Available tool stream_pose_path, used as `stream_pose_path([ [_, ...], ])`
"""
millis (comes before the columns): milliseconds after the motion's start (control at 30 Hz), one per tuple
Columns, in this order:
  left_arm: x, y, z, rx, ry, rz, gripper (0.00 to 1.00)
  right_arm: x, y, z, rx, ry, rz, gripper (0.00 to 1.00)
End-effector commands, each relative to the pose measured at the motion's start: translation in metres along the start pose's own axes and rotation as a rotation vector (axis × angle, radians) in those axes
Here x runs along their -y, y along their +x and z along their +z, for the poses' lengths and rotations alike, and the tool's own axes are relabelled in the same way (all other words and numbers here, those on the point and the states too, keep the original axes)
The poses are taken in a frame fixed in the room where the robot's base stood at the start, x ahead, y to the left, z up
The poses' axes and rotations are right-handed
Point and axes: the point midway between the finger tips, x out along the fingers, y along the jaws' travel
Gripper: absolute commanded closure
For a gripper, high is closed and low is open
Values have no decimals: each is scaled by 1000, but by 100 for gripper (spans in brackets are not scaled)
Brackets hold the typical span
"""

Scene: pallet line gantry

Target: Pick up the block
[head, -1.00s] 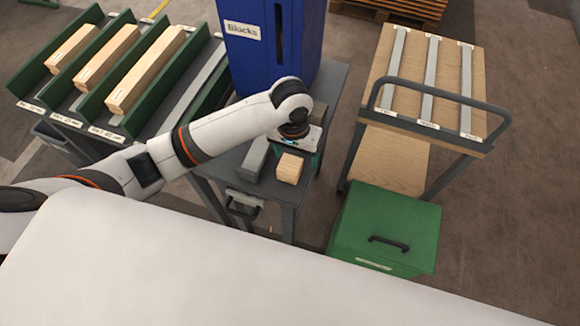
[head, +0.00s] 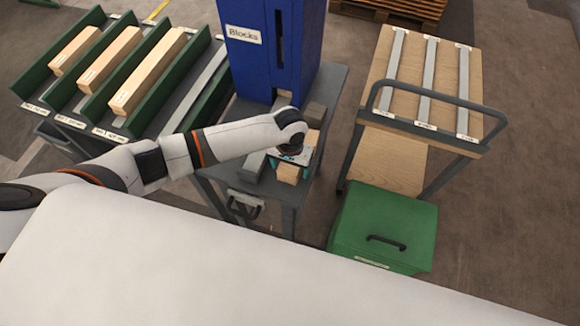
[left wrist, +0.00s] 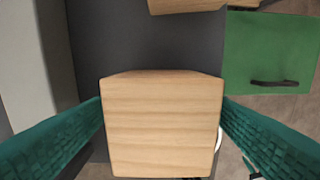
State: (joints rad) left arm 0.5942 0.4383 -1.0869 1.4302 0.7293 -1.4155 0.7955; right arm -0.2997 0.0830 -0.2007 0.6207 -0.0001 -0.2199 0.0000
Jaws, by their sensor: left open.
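The block (head: 288,174) is a short piece of pale wood on the dark stand below the blue dispenser, partly hidden by my left gripper in the head view. In the left wrist view the block (left wrist: 162,125) fills the middle, its grain running across. My left gripper (head: 291,160) is over the block. In the left wrist view, the two teal fingers of the left gripper (left wrist: 162,108) are open, one on each side of the block. I cannot tell whether either finger touches it. My right gripper is not in view.
A grey bar (head: 253,163) lies close left of the block. The blue dispenser (head: 262,72) labelled Blocks stands behind. A green lidded box (head: 384,222) and a wooden-topped cart (head: 446,88) are at the right. A rack (head: 135,122) with wooden beams is at the left.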

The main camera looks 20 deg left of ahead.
Motion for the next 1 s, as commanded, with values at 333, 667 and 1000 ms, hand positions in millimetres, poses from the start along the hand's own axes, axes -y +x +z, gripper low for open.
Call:
stream_pose_path([
  [333, 1, 13, -1, 0, 2, -1, 22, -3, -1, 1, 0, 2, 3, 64],
  [667, 1, 13, 0, 0, 1, -1, 71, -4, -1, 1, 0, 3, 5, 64],
  [1000, 1, 2, 0, 3, 2, -3, 72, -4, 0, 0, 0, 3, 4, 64],
])
